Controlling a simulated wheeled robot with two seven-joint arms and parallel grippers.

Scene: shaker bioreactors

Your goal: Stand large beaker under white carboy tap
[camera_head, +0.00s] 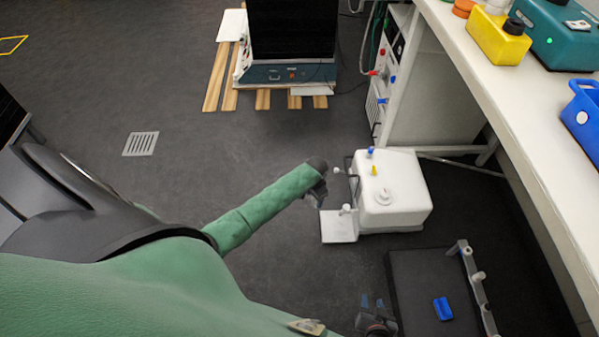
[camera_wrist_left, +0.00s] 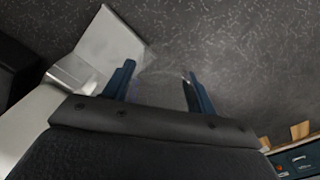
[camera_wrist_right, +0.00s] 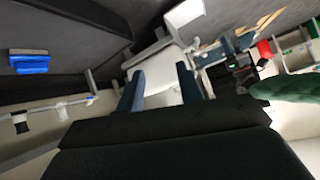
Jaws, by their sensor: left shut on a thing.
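The white carboy (camera_head: 400,190) stands on the floor by the bench leg. Its small white tap (camera_head: 347,209) is on the left side, above a pale flat plate (camera_head: 338,230). The plate also shows in the left wrist view (camera_wrist_left: 110,42). My left gripper (camera_head: 317,192) is just left of the carboy, above and beyond the plate. Its fingers (camera_wrist_left: 157,88) are spaced apart around a faint, clear thing, likely the large beaker; its outline is barely visible. My right gripper (camera_head: 374,308) is open and empty, low in front of the carboy; its fingers are apart in the right wrist view (camera_wrist_right: 160,88).
A black mat or tray (camera_head: 415,290) with a blue item (camera_head: 443,308) and a grey rail (camera_head: 473,285) lies right of my right gripper. The white bench (camera_head: 510,110) runs along the right. A dark machine (camera_head: 292,40) stands behind. Open floor lies left.

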